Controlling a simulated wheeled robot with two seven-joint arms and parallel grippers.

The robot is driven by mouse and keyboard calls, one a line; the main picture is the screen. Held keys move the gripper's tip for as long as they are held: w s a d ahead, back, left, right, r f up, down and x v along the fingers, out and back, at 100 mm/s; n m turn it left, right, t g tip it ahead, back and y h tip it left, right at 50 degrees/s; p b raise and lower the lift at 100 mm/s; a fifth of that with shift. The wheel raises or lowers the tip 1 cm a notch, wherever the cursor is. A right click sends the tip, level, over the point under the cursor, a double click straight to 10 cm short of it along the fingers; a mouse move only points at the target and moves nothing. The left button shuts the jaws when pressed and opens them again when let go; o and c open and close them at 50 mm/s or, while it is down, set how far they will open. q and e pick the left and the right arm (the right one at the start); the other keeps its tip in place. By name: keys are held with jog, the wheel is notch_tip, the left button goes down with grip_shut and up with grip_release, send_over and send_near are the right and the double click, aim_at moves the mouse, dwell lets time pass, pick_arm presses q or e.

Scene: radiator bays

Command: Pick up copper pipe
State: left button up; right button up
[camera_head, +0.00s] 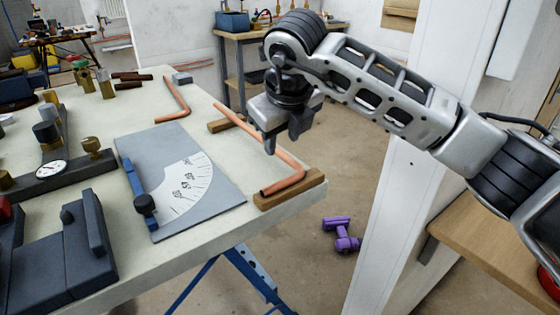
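A bent copper pipe (287,182) lies near the right edge of the pale worktable (205,245). It rests on two wooden blocks, a near one (305,189) and a far one (226,125). My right gripper (282,144) is above the long leg of this pipe, pointing down, with its two fingers apart. It hides part of the pipe. I cannot tell whether a finger touches it. A second bent copper pipe (180,100) lies farther back on the table. My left gripper is not in view.
A grey plate with an angle scale (160,160) lies left of the near pipe. Dark tools with a round gauge (51,168) fill the table's left side. A purple power tool (341,235) lies on the floor. A white post (395,220) stands at right.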

jog(key=shift+x, duration=1.4)
jog(key=shift+s, duration=0.1)
grip_shut()
jog(key=shift+r, duration=0.1)
